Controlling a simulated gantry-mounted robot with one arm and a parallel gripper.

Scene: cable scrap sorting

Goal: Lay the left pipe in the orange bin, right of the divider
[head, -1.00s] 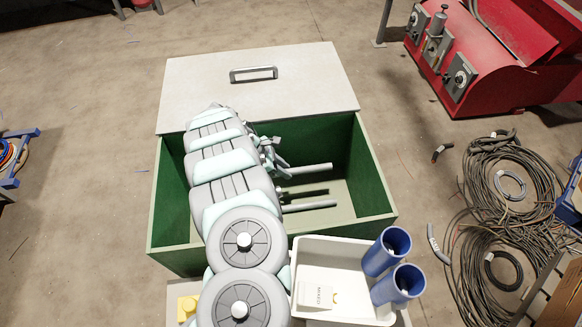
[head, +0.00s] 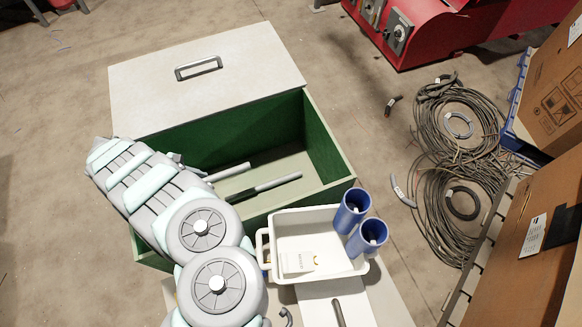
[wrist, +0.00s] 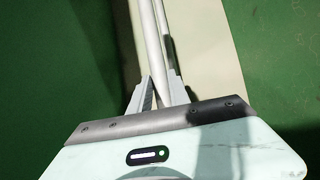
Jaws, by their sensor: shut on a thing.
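My gripper (wrist: 158,92) is shut on a grey pipe (wrist: 153,35), which runs away from the fingertips in the wrist view. In the head view this pipe (head: 232,171) sticks out to the right of my arm, over the open green box. A second grey pipe (head: 281,183) lies on the pale floor of the box, partly in dark shadow. In the head view the fingers are mostly hidden by my arm. I see no orange bin or divider in these frames.
The green box (head: 325,140) has a pale lid (head: 245,85) with a handle pushed back. A white tub (head: 290,232) with two blue cups (head: 353,207) stands in front. A grey rod (head: 338,312) lies nearby. Cables (head: 440,200) and a cardboard box (head: 545,110) are right.

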